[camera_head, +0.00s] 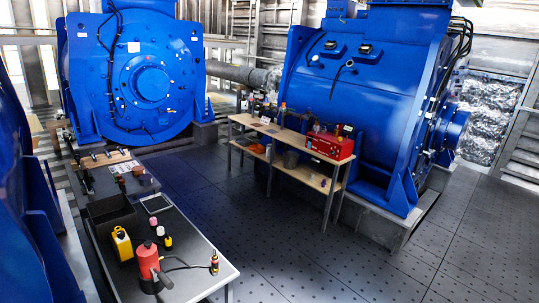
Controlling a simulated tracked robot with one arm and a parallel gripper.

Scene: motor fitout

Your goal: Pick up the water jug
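No thing in view can be told for certain as the water jug. A yellow jug-like container (122,243) with a pale patch stands upright on the near grey table (195,240), at lower left. A red cylinder (148,260) with a dark base stands in front of it to the right. A grey bucket-like vessel (290,160) sits on the lower shelf of the far bench, small and partly hidden. My gripper is not in view, so its state and hold do not show.
A dark open bin (110,214), a tablet (155,203), small bottles (160,232) and a hosed tool (214,262) crowd the table. A wooden-topped bench (300,140) carries a red toolbox (330,143). Large blue motors (370,100) flank the room. Dark floor (290,240) between is clear.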

